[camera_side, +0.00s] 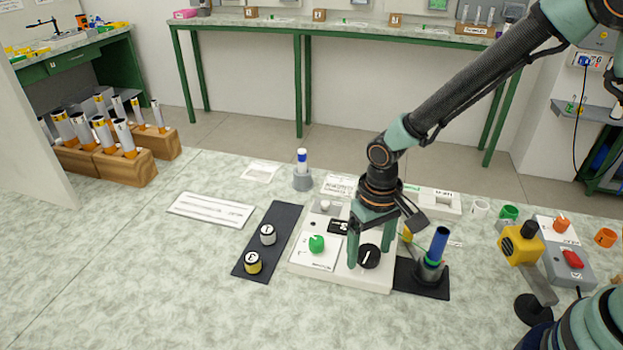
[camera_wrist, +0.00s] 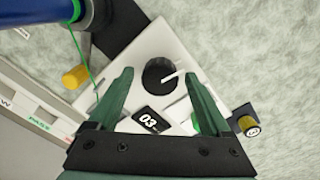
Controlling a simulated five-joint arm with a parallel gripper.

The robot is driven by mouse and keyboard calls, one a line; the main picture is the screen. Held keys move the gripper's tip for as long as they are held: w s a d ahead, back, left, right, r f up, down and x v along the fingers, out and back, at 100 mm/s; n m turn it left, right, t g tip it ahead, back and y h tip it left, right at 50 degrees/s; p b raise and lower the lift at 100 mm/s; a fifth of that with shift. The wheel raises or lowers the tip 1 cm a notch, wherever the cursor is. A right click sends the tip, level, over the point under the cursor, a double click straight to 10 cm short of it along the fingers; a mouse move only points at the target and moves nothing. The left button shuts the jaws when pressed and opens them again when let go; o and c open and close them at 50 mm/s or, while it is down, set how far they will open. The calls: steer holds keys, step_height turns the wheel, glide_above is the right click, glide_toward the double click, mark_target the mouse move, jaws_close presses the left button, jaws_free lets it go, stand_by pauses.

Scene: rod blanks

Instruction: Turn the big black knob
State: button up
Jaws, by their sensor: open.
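The big black knob (camera_side: 369,256) sits on the front right of a white panel (camera_side: 340,279), with a white line across its top. In the wrist view the knob (camera_wrist: 160,74) lies just beyond and between my two fingertips, its white line slanting up to the right. My gripper (camera_side: 371,256) points down over the panel with green fingers spread to either side of the knob. The open fingers also show in the wrist view (camera_wrist: 158,75).
A green knob (camera_side: 316,243) and a small display (camera_wrist: 150,120) are on the same panel. A blue tube stands in a holder (camera_side: 432,268) close on the right. A dark mat (camera_side: 268,238) with two cylinders lies left.

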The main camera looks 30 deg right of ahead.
mark_target(370, 251)
jaws_close()
steer(key=shift+n, duration=2.1)
jaws_free()
steer(key=shift+r, duration=0.15)
step_height(370, 251, up, 12)
